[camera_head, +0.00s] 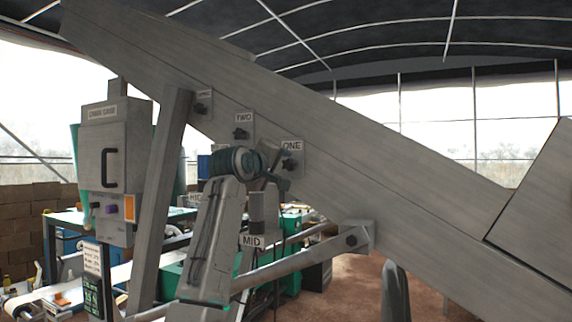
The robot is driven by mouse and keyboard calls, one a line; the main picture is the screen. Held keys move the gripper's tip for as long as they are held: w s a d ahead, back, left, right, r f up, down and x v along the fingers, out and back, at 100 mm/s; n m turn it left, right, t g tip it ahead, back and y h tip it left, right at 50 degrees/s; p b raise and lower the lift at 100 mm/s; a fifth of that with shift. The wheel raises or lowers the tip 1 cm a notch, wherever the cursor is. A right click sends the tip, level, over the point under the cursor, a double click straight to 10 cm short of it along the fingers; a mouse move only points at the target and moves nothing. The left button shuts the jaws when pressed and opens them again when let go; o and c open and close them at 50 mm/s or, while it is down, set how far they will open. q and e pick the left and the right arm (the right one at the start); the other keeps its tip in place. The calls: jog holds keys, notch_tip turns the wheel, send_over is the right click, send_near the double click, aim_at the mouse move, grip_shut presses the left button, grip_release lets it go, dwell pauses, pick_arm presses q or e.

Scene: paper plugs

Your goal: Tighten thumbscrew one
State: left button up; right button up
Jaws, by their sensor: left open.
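The label ONE (291,146) is on a small plate on the side of the sloping grey beam. Thumbscrew one (288,164) is a dark knob just below that label, partly hidden by my gripper. My left gripper (277,170) is open, with its dark fingers close to the knob on its left side. I cannot tell whether they touch it. A second dark thumbscrew (240,133) sits under the label TWO, up and to the left. A third (200,108) is higher up the beam. My right gripper is not in view.
The long sloping beam (400,190) crosses the view from upper left to lower right. A grey control box (105,160) stands at the left. Tables and crates stand behind.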

aim_at(287, 165)
pick_arm(q)
jog(key=shift+x, duration=1.95)
jog(key=c, duration=0.9)
jog(key=shift+c, duration=0.2)
jog(key=shift+c, duration=1)
jog(key=m, duration=0.3)
jog(key=shift+m, duration=0.3)
jog(key=o, duration=1.1)
